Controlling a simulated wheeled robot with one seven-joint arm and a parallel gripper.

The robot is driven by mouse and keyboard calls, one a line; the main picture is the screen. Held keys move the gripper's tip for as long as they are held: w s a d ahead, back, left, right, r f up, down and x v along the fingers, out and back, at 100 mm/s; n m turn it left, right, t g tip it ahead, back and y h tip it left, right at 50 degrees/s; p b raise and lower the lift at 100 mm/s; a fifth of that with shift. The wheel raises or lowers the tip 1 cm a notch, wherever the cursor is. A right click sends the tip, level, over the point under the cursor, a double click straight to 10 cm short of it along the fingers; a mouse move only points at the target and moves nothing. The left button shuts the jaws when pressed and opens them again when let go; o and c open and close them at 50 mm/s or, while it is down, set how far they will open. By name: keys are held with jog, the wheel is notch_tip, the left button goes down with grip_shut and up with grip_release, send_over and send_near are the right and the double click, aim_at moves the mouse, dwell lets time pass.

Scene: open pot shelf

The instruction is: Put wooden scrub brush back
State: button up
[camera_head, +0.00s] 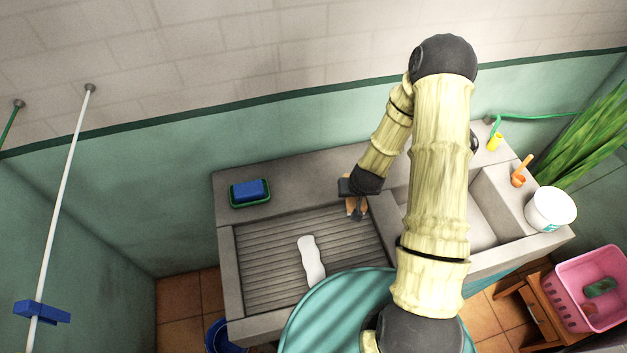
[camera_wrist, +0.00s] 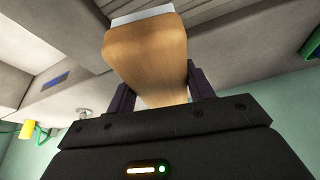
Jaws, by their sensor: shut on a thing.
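My gripper (camera_head: 356,207) is shut on the wooden scrub brush (camera_wrist: 147,50). In the wrist view its tan wooden body sits between the two dark fingers of my gripper (camera_wrist: 161,88), and a white strip of bristles shows at its far end. In the head view the brush (camera_head: 350,208) is a small brown patch, partly hidden by my gripper, over the back right part of the ridged grey washboard basin (camera_head: 268,242). I cannot tell whether the brush touches the basin.
A blue block (camera_head: 251,189) lies in a green dish on the back left ledge. A white wavy object (camera_head: 311,260) lies on the ridges. An orange scoop (camera_head: 522,171), a yellow item (camera_head: 495,142) and a white bucket (camera_head: 549,208) stand at right. My arm hides part of the right basin.

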jog(key=w+a+n+y, duration=0.1)
jog(key=a+n, duration=0.1)
jog(key=a, duration=0.1)
jog(key=w+a+n+y, duration=0.1)
jog(key=w+a+n, duration=0.1)
jog(key=a+n, duration=0.1)
jog(key=w+a+n+y+b, duration=0.1)
jog(key=w+a+n, duration=0.1)
jog(key=a+n, duration=0.1)
jog(key=shift+a+r+g, duration=0.3)
jog(key=shift+a+g, duration=0.1)
jog(key=shift+a, duration=0.35)
jog(key=w+a+r+n+g+y, duration=0.1)
jog(key=w+r+n+g, duration=0.3)
jog(key=n, duration=0.8)
jog(key=shift+w+a+r+g+y+b, duration=0.15)
jog(key=shift+w+r+g+y+b, duration=0.2)
jog(key=shift+r, duration=0.35)
jog(key=shift+f+p, duration=1)
jog(key=shift+f, duration=1.95)
notch_tip(320, 180, down, 3)
jog(key=shift+f+p, duration=0.2)
jog(key=shift+p, duration=0.6)
jog(key=shift+w+f, duration=0.1)
jog(key=shift+f, duration=0.3)
